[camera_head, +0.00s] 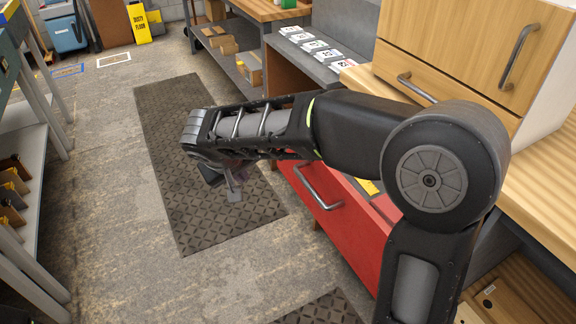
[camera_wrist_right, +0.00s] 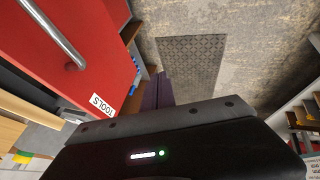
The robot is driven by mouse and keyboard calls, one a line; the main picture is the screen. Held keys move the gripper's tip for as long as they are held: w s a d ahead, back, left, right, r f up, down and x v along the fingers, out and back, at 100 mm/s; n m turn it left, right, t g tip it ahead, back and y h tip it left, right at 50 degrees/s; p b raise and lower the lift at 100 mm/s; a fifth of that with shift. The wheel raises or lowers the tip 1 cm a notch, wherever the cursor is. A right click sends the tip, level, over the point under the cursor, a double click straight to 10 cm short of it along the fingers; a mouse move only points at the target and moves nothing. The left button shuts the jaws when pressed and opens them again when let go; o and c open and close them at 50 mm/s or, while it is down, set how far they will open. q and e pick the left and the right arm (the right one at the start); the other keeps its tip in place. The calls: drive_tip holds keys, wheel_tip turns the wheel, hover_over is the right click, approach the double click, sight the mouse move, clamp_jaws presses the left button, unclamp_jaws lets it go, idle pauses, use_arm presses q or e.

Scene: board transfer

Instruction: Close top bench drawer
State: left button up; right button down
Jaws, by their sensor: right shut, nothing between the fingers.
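The red bench drawer (camera_head: 335,222) is pulled out from under the worktop at the right of the head view. Its grey bar handle (camera_head: 318,190) is on its front, and part of its inside shows with a yellow item (camera_head: 368,187). My right arm covers much of it. My right gripper (camera_head: 234,190) is shut and empty, beyond the drawer front over the floor mat, not touching the handle. In the wrist view its dark fingers (camera_wrist_right: 158,90) are together, beside the red front (camera_wrist_right: 85,60) with a "TOOLS" label (camera_wrist_right: 101,105). My left gripper is not in view.
A wooden cabinet (camera_head: 455,45) with bar handles stands above the bench at the right. A grey shelf (camera_head: 310,52) with number cards is behind. A rack (camera_head: 30,150) stands at the left. The floor with its dark mat (camera_head: 160,115) is clear between them.

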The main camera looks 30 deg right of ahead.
drive_tip(key=d+r, duration=0.1)
drive_tip(key=d+r+m+h, duration=0.1)
drive_tip(key=d, duration=0.1)
drive_tip(key=s+d+r+m+h, duration=0.1)
drive_tip(key=shift+d+r+g, duration=0.15)
drive_tip(key=shift+d+g, duration=0.15)
drive_tip(key=shift+d, duration=0.05)
drive_tip(key=b, duration=0.1)
approach(289, 163)
wheel_tip(289, 163, down, 4)
drive_tip(key=shift+s+d+r, duration=0.1)
drive_tip(key=shift+s+d, duration=0.1)
drive_tip(key=shift+d, duration=0.35)
drive_tip(key=shift+s+d+r, duration=0.15)
drive_tip(key=shift+d, duration=0.35)
